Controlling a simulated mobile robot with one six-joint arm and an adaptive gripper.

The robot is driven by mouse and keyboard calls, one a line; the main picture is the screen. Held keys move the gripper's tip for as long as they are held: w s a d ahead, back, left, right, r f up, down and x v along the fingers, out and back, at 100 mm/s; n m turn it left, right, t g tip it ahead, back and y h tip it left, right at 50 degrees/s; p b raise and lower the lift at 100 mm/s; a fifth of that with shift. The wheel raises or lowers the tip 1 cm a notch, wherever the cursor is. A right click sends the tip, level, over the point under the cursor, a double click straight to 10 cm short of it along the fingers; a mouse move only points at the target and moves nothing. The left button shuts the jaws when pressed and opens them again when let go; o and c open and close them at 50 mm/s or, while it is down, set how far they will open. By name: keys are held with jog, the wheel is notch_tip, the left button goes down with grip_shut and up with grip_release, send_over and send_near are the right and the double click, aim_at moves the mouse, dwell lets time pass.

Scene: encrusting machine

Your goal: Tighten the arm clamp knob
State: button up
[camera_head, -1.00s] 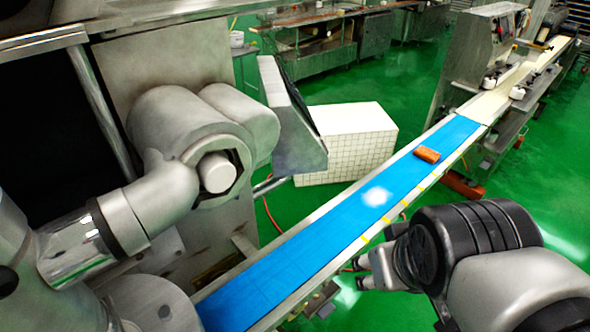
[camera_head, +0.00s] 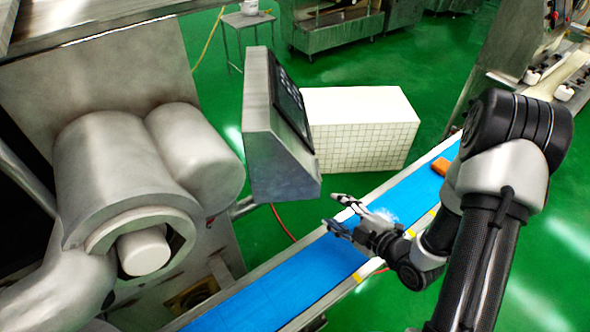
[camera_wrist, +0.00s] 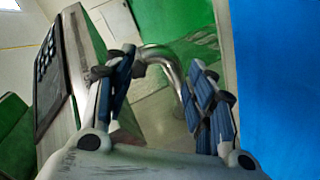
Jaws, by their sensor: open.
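I cannot make out the arm clamp knob for sure in either view. The grey control panel (camera_head: 280,140) stands left of my gripper in the head view, on a metal support arm (camera_head: 243,207). In the wrist view the panel (camera_wrist: 72,75) is at the left, and a bent shiny pipe (camera_wrist: 165,62) shows behind and between my fingers. My gripper (camera_head: 338,213) is over the blue belt, right of the panel and apart from it. In the wrist view my gripper (camera_wrist: 163,65) has its fingers spread, with nothing held between them.
The machine's large round housing (camera_head: 115,165) fills the left. A white gridded box (camera_head: 360,130) stands behind the belt. Green floor is open at right.

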jog(key=s+a+t+y, duration=0.2)
jog(key=s+t, duration=0.1)
jog(key=s, duration=0.1)
jog(key=shift+m, duration=0.3)
jog(key=x, duration=0.5)
jog(key=b+x, duration=0.1)
jog(key=x, duration=0.5)
jog(key=r+b+x, duration=0.1)
jog(key=x, duration=0.5)
jog(key=shift+w+d, duration=0.15)
jog(key=shift+d, duration=0.05)
jog(key=shift+c, duration=0.5)
jog(key=c, duration=1)
